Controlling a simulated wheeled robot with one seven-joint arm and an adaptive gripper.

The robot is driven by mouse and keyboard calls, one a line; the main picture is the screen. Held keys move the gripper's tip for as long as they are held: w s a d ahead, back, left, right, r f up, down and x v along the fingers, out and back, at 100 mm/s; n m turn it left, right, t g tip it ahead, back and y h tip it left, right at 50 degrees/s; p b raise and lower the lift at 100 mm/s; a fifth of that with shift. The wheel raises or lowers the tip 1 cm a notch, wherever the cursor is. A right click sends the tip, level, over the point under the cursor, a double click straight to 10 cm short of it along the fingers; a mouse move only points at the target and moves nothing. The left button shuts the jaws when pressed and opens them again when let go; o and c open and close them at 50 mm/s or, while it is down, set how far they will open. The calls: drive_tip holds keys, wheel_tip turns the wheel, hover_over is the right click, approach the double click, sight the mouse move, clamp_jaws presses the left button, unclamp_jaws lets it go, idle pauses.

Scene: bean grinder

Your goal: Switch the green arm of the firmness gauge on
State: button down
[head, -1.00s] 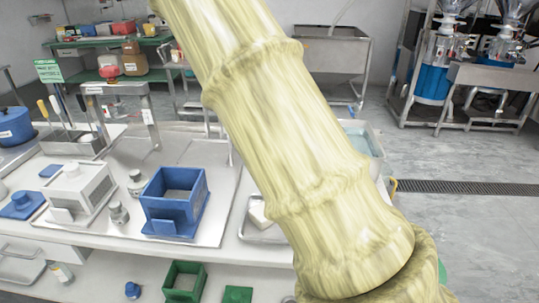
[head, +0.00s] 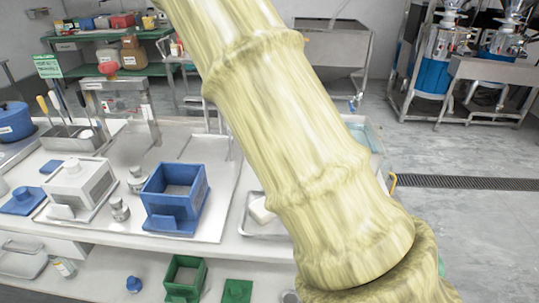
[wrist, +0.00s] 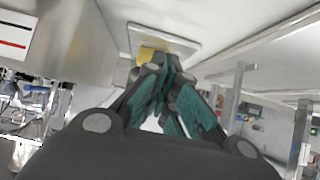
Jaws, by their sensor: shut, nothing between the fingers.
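My gripper (wrist: 160,70) shows in the wrist view, its dark fingers with teal pads drawn together and empty. Just beyond the fingertips is a yellow piece (wrist: 152,54) in front of a pale panel (wrist: 163,40); the fingers partly cover it, and I cannot tell whether they touch. I cannot make out the firmness gauge or its green arm for sure in either view. In the head view my own arm crosses the middle and hides much behind it, and the gripper does not show there. A small green sliver (head: 441,268) shows beside the arm at lower right.
A blue open box (head: 174,200) and a white box (head: 78,188) stand on the table at left. A green open box (head: 184,276) is on the lower shelf. A metal tray (head: 262,222) lies beside my arm.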

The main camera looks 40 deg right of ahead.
drive_tip(key=s+a, duration=0.2)
drive_tip(key=s+a+f, duration=0.1)
drive_tip(key=s+a, duration=0.1)
drive_tip(key=s+a+b, duration=0.1)
drive_tip(key=s+a, duration=0.1)
drive_tip(key=shift+s+a+f, duration=0.2)
drive_tip(key=shift+a+f, duration=0.2)
idle(0.6)
